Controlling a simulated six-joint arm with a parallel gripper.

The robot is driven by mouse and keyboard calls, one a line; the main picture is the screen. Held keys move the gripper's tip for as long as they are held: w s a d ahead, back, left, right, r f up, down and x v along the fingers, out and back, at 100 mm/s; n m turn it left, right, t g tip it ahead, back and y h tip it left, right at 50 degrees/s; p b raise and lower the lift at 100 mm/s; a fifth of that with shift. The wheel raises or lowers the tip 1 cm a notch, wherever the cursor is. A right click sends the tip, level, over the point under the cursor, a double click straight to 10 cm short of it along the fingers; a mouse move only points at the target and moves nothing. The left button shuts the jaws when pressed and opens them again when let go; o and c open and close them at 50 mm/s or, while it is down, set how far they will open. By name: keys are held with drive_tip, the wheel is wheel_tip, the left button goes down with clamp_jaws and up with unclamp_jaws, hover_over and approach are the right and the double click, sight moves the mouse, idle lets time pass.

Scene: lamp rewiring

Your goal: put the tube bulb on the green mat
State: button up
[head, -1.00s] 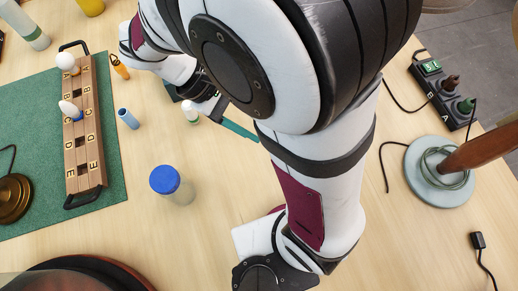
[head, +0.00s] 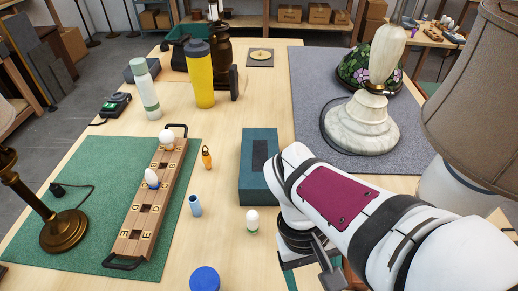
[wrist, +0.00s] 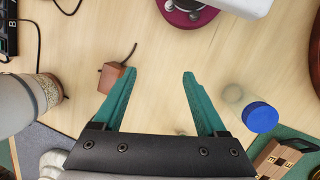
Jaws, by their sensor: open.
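A small upright white bulb with a green band (head: 252,221), which looks like the tube bulb, stands on the bare table left of my arm. The green mat (head: 72,256) lies at the left of the head view, under a wooden lettered rack (head: 128,246). The rack holds a round white bulb (head: 166,139) near A and a pointed white bulb with a blue base (head: 152,178) near C. In the wrist view my gripper (wrist: 160,75) is open and empty over bare table, its teal fingers apart. In the head view the fingers are largely hidden.
A brass lamp base (head: 64,232) occupies the mat's left. A dark teal box (head: 259,178) lies behind the bulb. A brown block (wrist: 116,78) is by the left finger.

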drive_tip(key=w+a+f+n+h, duration=0.2)
drive_tip(key=w+n+h, duration=0.2)
drive_tip(key=w+n, duration=0.15)
drive_tip(key=n+t+h, duration=0.4)
drive_tip(key=n+t, duration=0.7)
drive_tip(key=n, duration=0.7)
approach(253, 223)
drive_tip(key=x, duration=0.5)
drive_tip(key=a+f+x, duration=0.1)
drive_tip(key=x, duration=0.8)
drive_tip(key=shift+w+d+f, duration=0.1)
drive_tip(key=shift+w+f, duration=0.2)
drive_tip(key=shift+w, duration=0.3)
clamp_jaws()
